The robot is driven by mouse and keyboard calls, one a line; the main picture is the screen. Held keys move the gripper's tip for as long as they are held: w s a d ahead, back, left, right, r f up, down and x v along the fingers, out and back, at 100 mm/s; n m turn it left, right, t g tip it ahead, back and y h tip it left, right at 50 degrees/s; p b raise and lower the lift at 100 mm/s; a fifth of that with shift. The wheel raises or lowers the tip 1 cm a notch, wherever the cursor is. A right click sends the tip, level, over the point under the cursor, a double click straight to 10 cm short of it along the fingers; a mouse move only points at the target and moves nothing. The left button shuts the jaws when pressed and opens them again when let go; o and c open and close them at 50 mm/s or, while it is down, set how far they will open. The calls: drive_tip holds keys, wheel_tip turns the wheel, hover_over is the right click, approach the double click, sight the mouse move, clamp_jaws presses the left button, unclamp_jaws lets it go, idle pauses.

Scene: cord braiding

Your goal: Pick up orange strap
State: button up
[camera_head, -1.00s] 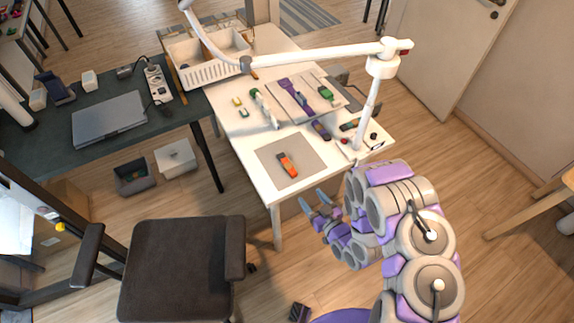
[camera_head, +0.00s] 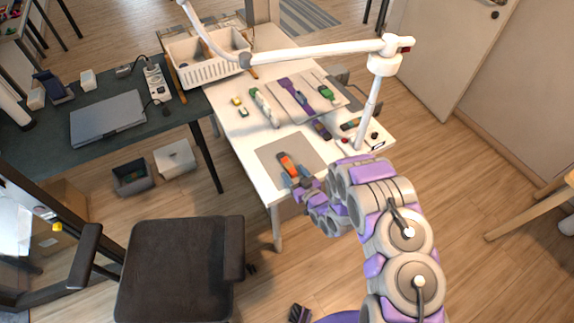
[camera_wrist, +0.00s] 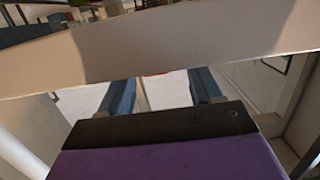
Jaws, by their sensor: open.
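The orange strap (camera_head: 286,160) lies on the grey mat (camera_head: 268,153) near the front of the white table, in the head view. My gripper (camera_head: 297,182) is at the near end of the strap, over the mat's front part. Its blue-grey fingers are apart, and whether they touch the strap I cannot tell. In the wrist view my gripper (camera_wrist: 163,92) shows two blue fingers spread with nothing clearly between them. A small red-orange patch shows between and beyond the fingers there; most of the view ahead is blocked by a pale band.
The white lamp (camera_head: 368,110) stands on the table's right, its arm reaching across above. A board (camera_head: 290,95) with purple and green straps lies farther back. A white basket (camera_head: 212,68) stands at the back left. A dark chair (camera_head: 180,265) is in front at left.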

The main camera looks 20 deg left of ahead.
sight(290, 167)
drive_tip(key=x, duration=0.4)
drive_tip(key=shift+w+b, duration=0.3)
drive_tip(key=shift+b, duration=0.1)
drive_tip(key=shift+c, duration=0.4)
drive_tip(key=c, duration=1.1)
